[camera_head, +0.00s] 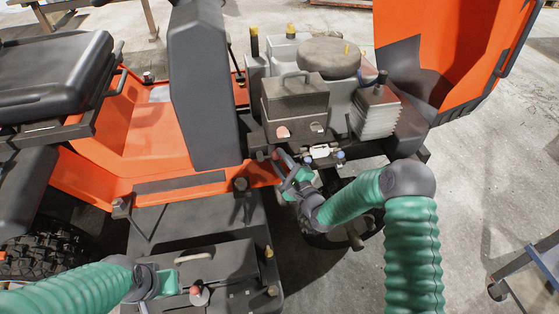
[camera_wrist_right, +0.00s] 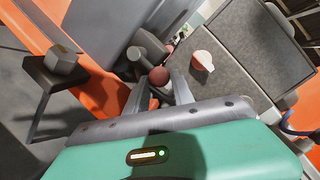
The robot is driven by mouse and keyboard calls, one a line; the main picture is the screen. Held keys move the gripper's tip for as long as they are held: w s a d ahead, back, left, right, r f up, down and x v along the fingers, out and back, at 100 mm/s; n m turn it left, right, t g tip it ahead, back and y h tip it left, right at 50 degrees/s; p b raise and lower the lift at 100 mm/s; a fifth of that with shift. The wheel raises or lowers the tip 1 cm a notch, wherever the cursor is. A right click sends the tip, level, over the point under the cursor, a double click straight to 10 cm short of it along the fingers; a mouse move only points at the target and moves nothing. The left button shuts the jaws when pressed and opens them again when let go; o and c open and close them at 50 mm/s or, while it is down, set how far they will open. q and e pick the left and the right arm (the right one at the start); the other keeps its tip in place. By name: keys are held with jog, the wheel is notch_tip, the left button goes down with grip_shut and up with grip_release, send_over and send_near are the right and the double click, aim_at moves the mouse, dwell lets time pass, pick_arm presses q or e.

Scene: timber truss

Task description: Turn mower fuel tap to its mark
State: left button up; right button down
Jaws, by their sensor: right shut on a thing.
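The orange mower's engine (camera_head: 295,100) stands at centre with its hood up. My right gripper (camera_head: 283,163) reaches to the engine's lower left side. In the right wrist view its fingers (camera_wrist_right: 160,96) are shut on a small part with a dull red round knob (camera_wrist_right: 159,75), which looks like the fuel tap's handle. The fingers hide much of the tap, and I cannot make out its mark. A round white and red disc (camera_wrist_right: 202,60) shows on the grey engine box beside it. My left gripper (camera_head: 168,282) is low at the left, above the mower deck; its jaws are unclear.
The raised orange hood (camera_head: 450,50) stands at the right of the engine. A dark upright panel (camera_head: 200,85) stands close left of it. A red-topped knob (camera_head: 197,292) is near my left gripper. A blue-framed stand (camera_head: 525,275) is at lower right. Bare concrete lies right.

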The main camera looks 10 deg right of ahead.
jog(key=shift+a, duration=0.15)
jog(key=shift+r+n+p, duration=0.45)
jog(key=shift+n+p, duration=0.05)
jog(key=shift+p, duration=0.4)
jog(key=r+n+p, duration=0.1)
jog(key=n+p, duration=0.1)
jog(key=p, duration=0.1)
jog(key=a+r+n+g+h+p, duration=0.1)
jog(key=n+p, duration=0.1)
jog(key=p, duration=0.1)
jog(key=a+r+n+g+p, duration=0.1)
jog(key=n+p, duration=0.1)
jog(key=p, duration=0.1)
jog(key=shift+s+r+n, duration=0.1)
jog(key=shift+r+n, duration=0.1)
jog(key=shift+n, duration=0.1)
jog(key=shift+s+a+r+n+g+h+p, duration=0.15)
jog(key=shift+a+n+h+p, duration=0.5)
jog(key=shift+n+p, duration=0.4)
jog(key=shift+w+a+r+n+g+h+p, duration=0.15)
jog(key=shift+a+n+h+p, duration=0.5)
jog(key=shift+n, duration=0.7)
jog(key=shift+s+a+r+n+g+h+p, duration=0.15)
jog(key=shift+a+n+h+p, duration=0.5)
jog(key=shift+n+p, duration=0.45)
jog(key=shift+d, duration=0.1)
jog(key=c, duration=1.1)
grip_release()
jog(key=shift+w+r, duration=0.15)
jog(key=shift+w, duration=0.05)
